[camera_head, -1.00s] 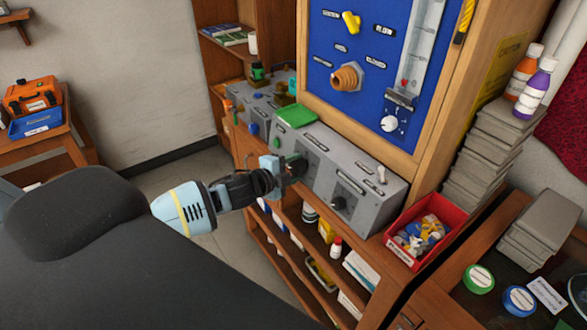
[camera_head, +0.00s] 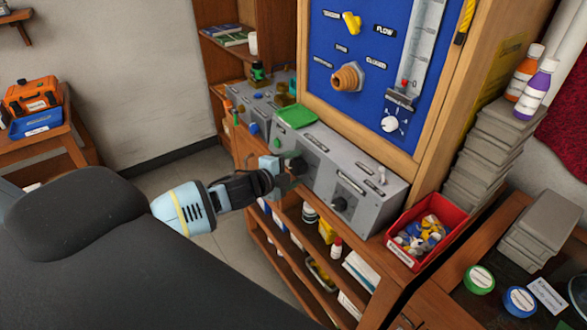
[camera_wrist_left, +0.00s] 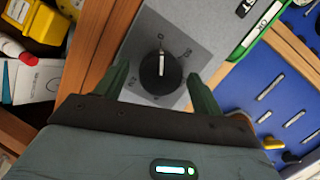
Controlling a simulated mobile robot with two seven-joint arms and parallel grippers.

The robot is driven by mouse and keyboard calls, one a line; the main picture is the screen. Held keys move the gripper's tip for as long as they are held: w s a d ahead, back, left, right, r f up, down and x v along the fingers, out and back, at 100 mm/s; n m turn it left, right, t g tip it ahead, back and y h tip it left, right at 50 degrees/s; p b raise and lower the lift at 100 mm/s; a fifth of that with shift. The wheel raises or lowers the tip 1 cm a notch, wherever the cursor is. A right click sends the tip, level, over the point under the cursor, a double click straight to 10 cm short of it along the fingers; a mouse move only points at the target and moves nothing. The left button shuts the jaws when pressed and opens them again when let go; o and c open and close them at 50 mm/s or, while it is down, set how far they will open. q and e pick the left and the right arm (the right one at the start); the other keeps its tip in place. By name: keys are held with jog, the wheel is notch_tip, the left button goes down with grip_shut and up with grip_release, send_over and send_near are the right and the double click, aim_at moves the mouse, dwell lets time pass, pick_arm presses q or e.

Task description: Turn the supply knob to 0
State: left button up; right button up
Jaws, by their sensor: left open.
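A grey control box (camera_head: 365,207) stands on the wooden shelf below the blue panel, with two dark round knobs on its sloping front. My left gripper (camera_head: 288,177) is in front of the left knob (camera_head: 297,164). In the left wrist view a black round knob (camera_wrist_left: 158,82) with a pale pointer line sits on a grey plate, between the open green fingers of my left gripper (camera_wrist_left: 160,88). The fingers appear apart from the knob. The pointer is near a mark at the top of the dial; the small marks are hard to read. My right gripper is not in view.
The second knob (camera_head: 339,204) is to the right on the same box. A red bin (camera_head: 420,232) of small parts stands right of it. The blue panel (camera_head: 385,80) rises behind. Shelves with bottles lie below. Open floor is left of the bench.

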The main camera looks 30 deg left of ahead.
pick_arm(q)
jog(key=v, duration=0.7)
jog(key=shift+s, duration=0.3)
jog(key=shift+r, duration=0.1)
jog(key=s+d+f+n+g, duration=0.2)
jog(key=s+d+f+n, duration=0.5)
jog(key=s+f, duration=0.4)
jog(key=s+d+f+n+g, duration=0.3)
jog(key=s+d+f+n, duration=0.4)
jog(key=s+f, duration=0.5)
jog(key=s+d, duration=0.1)
jog(key=s, duration=0.3)
jog(key=shift+s+d+n+y, duration=0.25)
jog(key=shift+s+n+y, duration=0.05)
jog(key=shift+y, duration=0.1)
